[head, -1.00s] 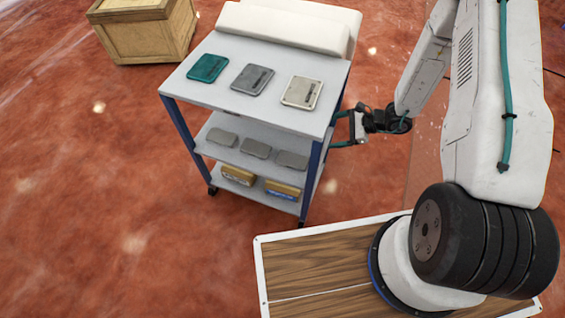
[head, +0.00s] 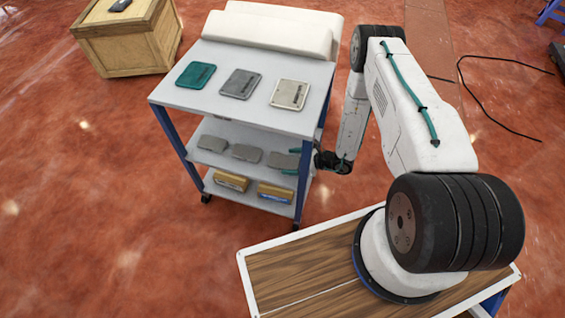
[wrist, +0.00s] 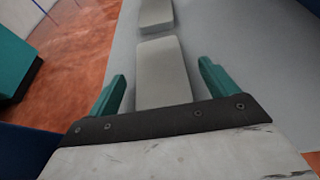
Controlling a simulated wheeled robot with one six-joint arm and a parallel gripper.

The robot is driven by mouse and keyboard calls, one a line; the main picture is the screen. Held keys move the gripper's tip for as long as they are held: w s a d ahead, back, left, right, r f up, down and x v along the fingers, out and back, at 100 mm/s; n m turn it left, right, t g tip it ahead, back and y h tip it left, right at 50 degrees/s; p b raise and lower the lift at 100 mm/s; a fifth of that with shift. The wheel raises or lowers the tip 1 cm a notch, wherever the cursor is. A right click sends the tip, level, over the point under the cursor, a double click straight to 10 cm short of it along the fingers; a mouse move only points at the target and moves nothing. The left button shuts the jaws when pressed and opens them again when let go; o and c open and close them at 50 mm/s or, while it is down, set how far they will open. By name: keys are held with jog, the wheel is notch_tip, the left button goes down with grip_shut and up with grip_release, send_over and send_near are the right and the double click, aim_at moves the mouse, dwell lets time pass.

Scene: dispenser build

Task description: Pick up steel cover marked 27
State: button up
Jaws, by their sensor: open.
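Three grey covers lie in a row on the trolley's middle shelf: a left one (head: 212,143), a middle one (head: 246,153) and a right one (head: 280,160). I cannot read a 27 on any of them. My gripper (head: 294,161) has come in from the right side, its teal fingers open on either side of the right cover's near end. In the wrist view, that cover (wrist: 163,75) lies between and beyond the open fingers, with no clear contact. Another grey cover (wrist: 156,14) lies farther along the shelf.
The trolley's top shelf (head: 215,106) holds a teal plate (head: 195,75), a grey plate (head: 240,84) and a pale plate (head: 289,94). Yellowish boxes (head: 231,181) sit on the bottom shelf. Blue posts (head: 305,170) frame the shelf opening. A wooden crate (head: 125,45) stands at the back left.

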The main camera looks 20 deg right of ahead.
jog(key=shift+x, duration=1)
jog(key=shift+c, duration=0.3)
jog(key=c, duration=1.1)
jog(key=shift+r, duration=0.1)
